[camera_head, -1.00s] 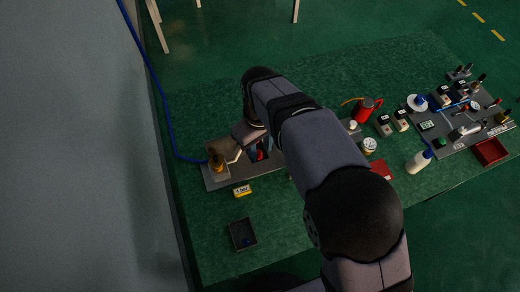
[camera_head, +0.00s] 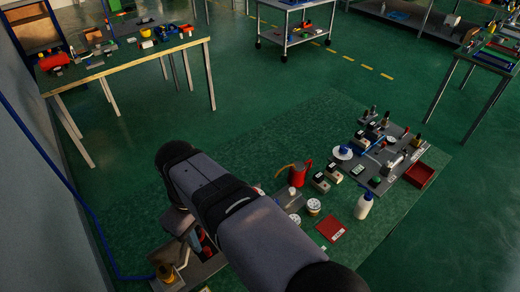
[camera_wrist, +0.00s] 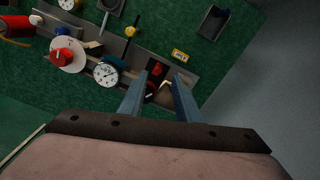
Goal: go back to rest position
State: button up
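My gripper (camera_wrist: 160,76) shows in the wrist view with its two grey-blue fingers apart and nothing held between them. In the head view my arm covers much of the bench's near part and hides most of the gripper.
On the green bench (camera_head: 285,135) stand a red can (camera_head: 298,174), a white bottle (camera_head: 363,206), a red card (camera_head: 331,229) and a grey board (camera_head: 408,150) with several parts. A red bin (camera_head: 419,175) sits at its right. The bench's far part is clear. Other tables stand beyond.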

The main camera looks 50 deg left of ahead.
jog(key=d+f+m, duration=0.3)
jog(key=f, duration=0.5)
jog(key=w+d+f+m+h, duration=0.1)
jog(key=w+d+f+m, duration=0.15)
jog(key=d, duration=0.75)
jog(key=w+d+r+m, duration=0.1)
jog(key=w+d+m, duration=0.4)
jog(key=d, duration=0.7)
jog(key=w+d+r+m, duration=0.2)
jog(key=w+d+m, duration=0.3)
jog(key=d, duration=0.8)
jog(key=w+d+r+m+y, duration=0.1)
jog(key=w+d+m, duration=0.5)
jog(key=d, duration=0.7)
jog(key=shift+w+d+r, duration=0.25)
jog(key=shift+w+r, duration=0.5)
jog(key=shift+w, duration=0.5)
